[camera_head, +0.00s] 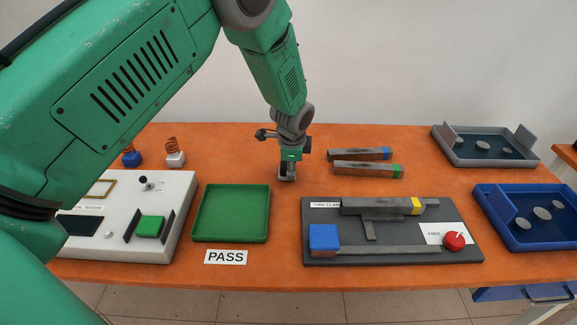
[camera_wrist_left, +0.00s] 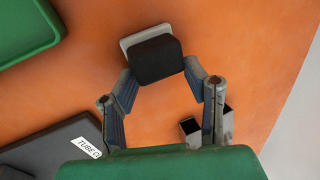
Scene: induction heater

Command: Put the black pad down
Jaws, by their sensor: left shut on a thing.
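The black pad (camera_wrist_left: 157,59) sits between the fingertips of my left gripper (camera_wrist_left: 160,75) in the left wrist view. A light grey part shows behind its upper left edge. In the head view my left gripper (camera_head: 287,172) points down over the orange table, right of the green tray, shut on the pad. The pad is small and mostly hidden there by the fingers. It is low at the table; I cannot tell if it touches. My right gripper is not in view.
The green tray (camera_head: 232,238) is left of the gripper, with a PASS label in front. The dark tube clamp board (camera_head: 325,256) is front right. Two metal bars (camera_head: 355,155) (camera_head: 362,169) lie close on the right. Grey (camera_head: 467,163) and blue (camera_head: 520,243) trays stand far right.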

